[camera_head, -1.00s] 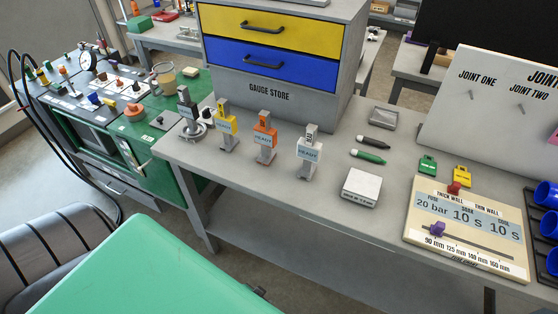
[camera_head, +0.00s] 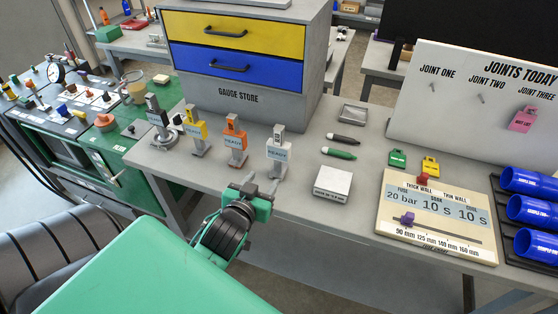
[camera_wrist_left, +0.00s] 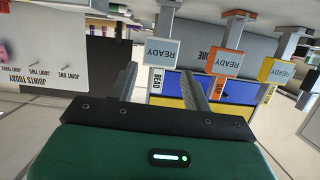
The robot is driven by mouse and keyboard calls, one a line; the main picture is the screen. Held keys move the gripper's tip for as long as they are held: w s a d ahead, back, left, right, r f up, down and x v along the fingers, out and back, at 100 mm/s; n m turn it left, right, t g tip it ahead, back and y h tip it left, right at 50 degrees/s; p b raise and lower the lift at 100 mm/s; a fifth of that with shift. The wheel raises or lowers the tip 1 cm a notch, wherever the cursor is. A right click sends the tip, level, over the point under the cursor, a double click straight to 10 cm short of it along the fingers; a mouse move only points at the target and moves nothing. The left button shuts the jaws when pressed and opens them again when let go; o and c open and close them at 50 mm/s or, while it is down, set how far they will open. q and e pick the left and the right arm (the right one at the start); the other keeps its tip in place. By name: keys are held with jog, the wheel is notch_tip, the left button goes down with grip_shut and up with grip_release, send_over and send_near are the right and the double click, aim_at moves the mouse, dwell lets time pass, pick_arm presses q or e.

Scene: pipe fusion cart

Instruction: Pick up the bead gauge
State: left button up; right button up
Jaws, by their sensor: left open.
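The bead gauge (camera_head: 277,139) stands upright on the grey bench, the rightmost in a row of gauges, with a white tab and a READY plate on its holder. In the left wrist view the picture is turned over, and its white tab reading BEAD (camera_wrist_left: 156,82) lies between the two fingers, beyond them. My left gripper (camera_head: 261,184) is open and empty, at the bench's front edge, just in front of and below the bead gauge in the head view. It also shows in the left wrist view (camera_wrist_left: 160,88). My right gripper is not in view.
Orange (camera_head: 234,140), yellow (camera_head: 197,130) and dark (camera_head: 158,121) gauges stand close to the left. A white scale-like block (camera_head: 333,181) lies to the right, near two markers (camera_head: 338,153). The gauge store (camera_head: 240,95) rises behind. A setting board (camera_head: 430,245) lies further right.

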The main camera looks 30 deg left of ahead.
aim_at(277, 136)
pick_arm(q)
jog(key=w+a+r+t, duration=0.1)
jog(key=w, duration=0.2)
jog(key=w+a+r+t+p, duration=0.1)
jog(key=w+r, duration=0.1)
jog(key=w, duration=0.2)
jog(key=w+a+r+p, duration=0.1)
jog(key=w, duration=0.2)
jog(key=shift+w+a+r+t+y, duration=0.2)
jog(key=shift+r+t+y, duration=0.1)
jog(key=shift+t+y, duration=0.1)
jog(key=p+x, duration=0.2)
jog(key=x, duration=0.2)
jog(key=shift+w+d+r, duration=0.1)
jog(key=shift+w+r, duration=0.05)
jog(key=shift+w, duration=0.45)
jog(key=shift+c, duration=0.4)
grip_shut()
